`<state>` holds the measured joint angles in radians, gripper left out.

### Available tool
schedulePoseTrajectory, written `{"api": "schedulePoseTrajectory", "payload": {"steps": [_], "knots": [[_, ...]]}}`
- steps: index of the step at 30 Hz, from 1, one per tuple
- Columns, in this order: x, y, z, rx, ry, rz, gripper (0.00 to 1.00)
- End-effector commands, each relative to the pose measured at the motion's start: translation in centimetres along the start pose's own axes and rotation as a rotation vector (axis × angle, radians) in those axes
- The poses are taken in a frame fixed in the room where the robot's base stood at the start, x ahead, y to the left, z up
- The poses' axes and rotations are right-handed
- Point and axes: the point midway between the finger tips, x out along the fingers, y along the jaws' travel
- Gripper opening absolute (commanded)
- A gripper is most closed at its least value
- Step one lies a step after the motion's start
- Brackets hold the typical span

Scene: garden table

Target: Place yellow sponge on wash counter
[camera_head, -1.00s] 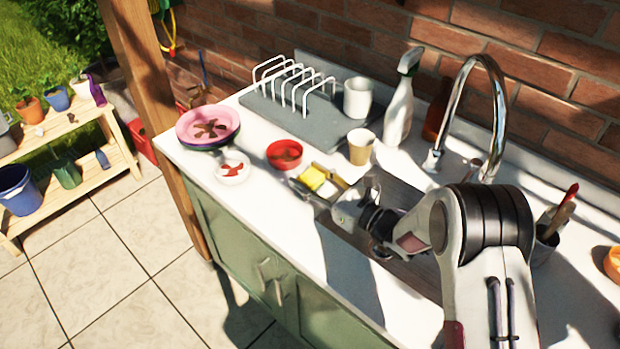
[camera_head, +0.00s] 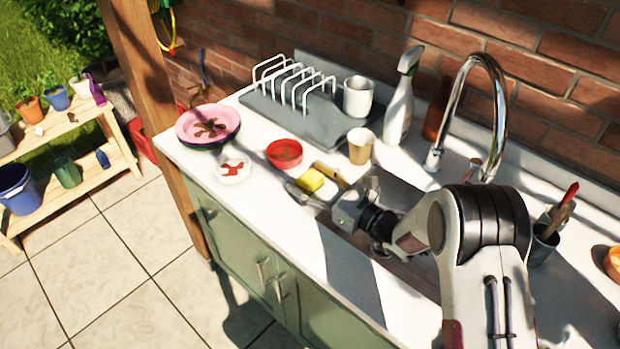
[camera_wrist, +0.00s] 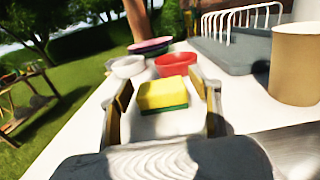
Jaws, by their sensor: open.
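The yellow sponge (camera_head: 310,180) with a green underside lies on the white wash counter (camera_head: 262,203), left of the sink. In the wrist view the sponge (camera_wrist: 163,94) sits between the two fingers of my gripper (camera_wrist: 164,103), with a gap on both sides. My gripper (camera_head: 318,184) is open and low over the counter. Whether the sponge rests fully on the counter is hard to tell.
A red bowl (camera_head: 284,153), a small white bowl (camera_head: 233,171) and stacked pink plates (camera_head: 208,124) stand beyond the sponge. A tan cup (camera_head: 361,146), a spray bottle (camera_head: 399,108) and a grey drying mat (camera_head: 325,127) with a white rack stand behind. The tall faucet (camera_head: 497,110) is right.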

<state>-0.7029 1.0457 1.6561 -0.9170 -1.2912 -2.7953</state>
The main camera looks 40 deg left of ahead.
Motion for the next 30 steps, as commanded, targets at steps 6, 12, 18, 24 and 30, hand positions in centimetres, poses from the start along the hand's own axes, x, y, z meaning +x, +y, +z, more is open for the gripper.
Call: {"api": "schedulePoseTrajectory", "payload": {"steps": [6,12,18,24,30], "knots": [[-0.3,-0.1,0.3,0.001,0.001,-0.001,0.63],[-2.2,-0.1,0.3,0.0,0.001,-0.002,0.63],[-5.1,-0.1,0.3,0.001,0.001,-0.002,0.63],[-8.2,-0.1,0.3,0.0,0.001,-0.003,0.63],[-10.7,-0.1,0.3,0.0,0.0,-0.003,0.63]]}}
